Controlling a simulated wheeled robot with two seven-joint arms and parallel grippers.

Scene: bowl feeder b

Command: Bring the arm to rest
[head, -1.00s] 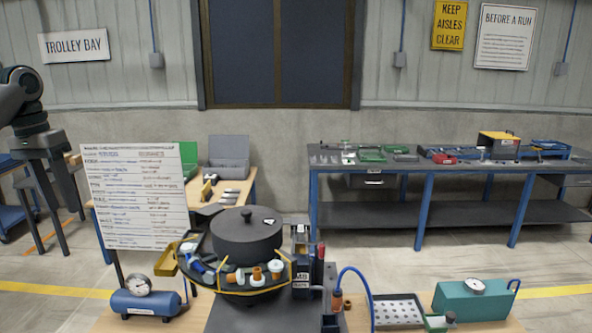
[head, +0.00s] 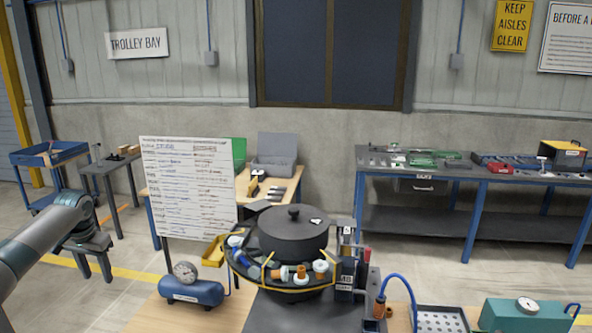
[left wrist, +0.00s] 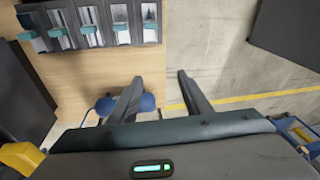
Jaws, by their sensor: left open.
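My left arm comes in from the left edge of the head view, and its gripper (head: 94,274) points down over the open floor, left of the bench. The gripper is open and empty. In the left wrist view its two fingers (left wrist: 160,82) stand apart with nothing between them but the bench edge and floor. My right gripper is in neither view.
The bowl feeder (head: 294,240) stands on the front bench. A blue tank with a gauge (head: 192,292) is at the bench's left end; it also shows behind a finger (left wrist: 106,106). A whiteboard (head: 188,190) stands behind.

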